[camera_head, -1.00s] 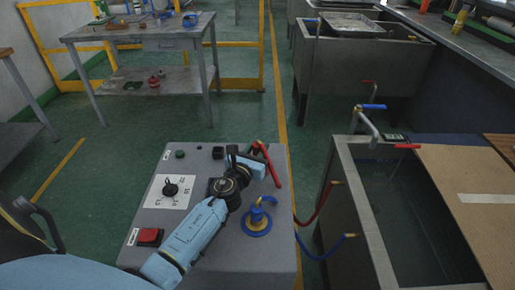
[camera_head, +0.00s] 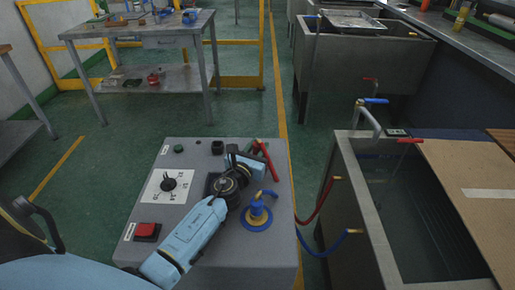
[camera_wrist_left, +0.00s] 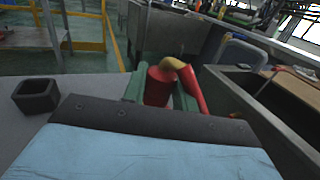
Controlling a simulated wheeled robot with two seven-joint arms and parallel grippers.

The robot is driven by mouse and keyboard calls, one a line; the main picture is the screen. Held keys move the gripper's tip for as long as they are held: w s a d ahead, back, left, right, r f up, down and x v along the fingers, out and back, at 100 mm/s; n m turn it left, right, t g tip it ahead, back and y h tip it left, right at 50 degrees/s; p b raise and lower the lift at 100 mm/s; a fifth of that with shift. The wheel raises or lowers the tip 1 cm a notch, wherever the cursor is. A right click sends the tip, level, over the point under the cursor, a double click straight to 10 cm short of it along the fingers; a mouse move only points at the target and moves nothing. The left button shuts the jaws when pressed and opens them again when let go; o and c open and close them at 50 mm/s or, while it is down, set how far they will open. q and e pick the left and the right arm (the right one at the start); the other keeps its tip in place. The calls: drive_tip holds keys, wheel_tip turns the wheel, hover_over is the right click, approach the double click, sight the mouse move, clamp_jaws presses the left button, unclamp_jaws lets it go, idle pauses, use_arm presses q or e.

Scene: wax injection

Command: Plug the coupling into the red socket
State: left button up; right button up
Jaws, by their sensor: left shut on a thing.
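My left gripper (camera_head: 258,164) is shut on the red coupling, over the far right part of the grey console (camera_head: 190,245). In the left wrist view the red coupling (camera_wrist_left: 157,87) stands between the green fingers, with a yellow elbow (camera_wrist_left: 174,63) and a red hose (camera_wrist_left: 193,88) bending down to the right. In the head view the gripper mostly covers the coupling, and the red hose (camera_head: 266,158) shows beside it. I cannot make out the red socket, or whether the coupling touches the console. My right gripper is not in view.
A blue coupling (camera_head: 257,207) with its blue hose stands on a round blue base near the gripper. A black square cup (camera_head: 217,147), a dial (camera_head: 169,184) and a red button (camera_head: 147,230) are on the console. A water tank (camera_head: 350,185) stands to the right.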

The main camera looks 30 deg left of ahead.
use_arm(q)
drive_tip(key=shift+s+f, duration=0.1)
drive_tip(key=shift+f, duration=0.2)
drive_tip(key=shift+s+d+f+b, duration=0.1)
drive_tip(key=shift+d+f+b, duration=0.05)
drive_tip(key=shift+f+b, duration=0.2)
drive_tip(key=shift+s+d+f, duration=0.1)
drive_tip(key=shift+d, duration=0.1)
drive_tip(key=shift+w+r+p, duration=0.3)
drive_tip(key=shift+r+p, duration=0.2)
drive_tip(key=shift+p, duration=0.15)
drive_tip(key=shift+a, duration=0.2)
drive_tip(key=shift+r, duration=0.3)
drive_tip(key=shift+a, duration=0.2)
